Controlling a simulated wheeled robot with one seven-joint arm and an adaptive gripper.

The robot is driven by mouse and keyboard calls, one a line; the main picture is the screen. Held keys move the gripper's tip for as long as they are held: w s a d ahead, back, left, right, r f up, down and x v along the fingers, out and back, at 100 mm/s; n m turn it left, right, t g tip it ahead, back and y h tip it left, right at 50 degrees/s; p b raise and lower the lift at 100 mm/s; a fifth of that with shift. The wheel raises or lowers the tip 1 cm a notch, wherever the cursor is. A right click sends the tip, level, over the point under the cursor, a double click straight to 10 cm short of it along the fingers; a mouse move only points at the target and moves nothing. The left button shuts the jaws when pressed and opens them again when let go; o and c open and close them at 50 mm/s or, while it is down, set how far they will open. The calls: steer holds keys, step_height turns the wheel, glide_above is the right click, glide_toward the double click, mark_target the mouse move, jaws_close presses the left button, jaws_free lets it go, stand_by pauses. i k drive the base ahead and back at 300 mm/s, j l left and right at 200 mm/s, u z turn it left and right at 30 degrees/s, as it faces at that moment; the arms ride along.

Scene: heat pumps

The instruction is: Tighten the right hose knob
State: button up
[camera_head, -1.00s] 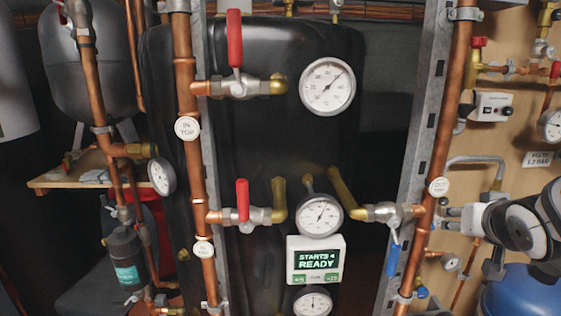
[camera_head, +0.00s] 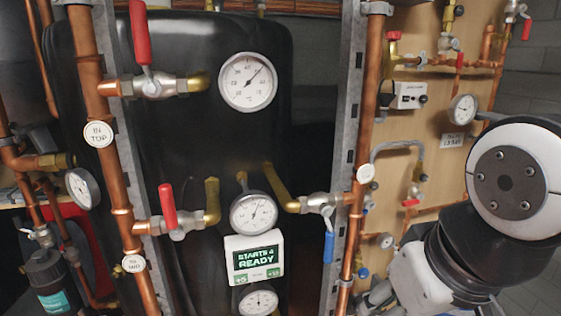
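A grey bent hose (camera_head: 397,146) is on the wooden board at the right, with a fitting (camera_head: 416,190) at its lower right end. A small red handle (camera_head: 410,203) is just below that fitting. I cannot tell which part is the right hose knob. My arm comes in from the right edge, and its white and black links cover the lower right of the board.
A black tank (camera_head: 200,45) with gauges and a display (camera_head: 254,258) reading "READY" stands left of centre. Copper pipes with red-handled valves and a blue-handled valve (camera_head: 328,245) run in front. A white switch box (camera_head: 408,96) is on the board.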

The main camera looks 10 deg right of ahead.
mark_target(423, 178)
steer(key=z, duration=0.75)
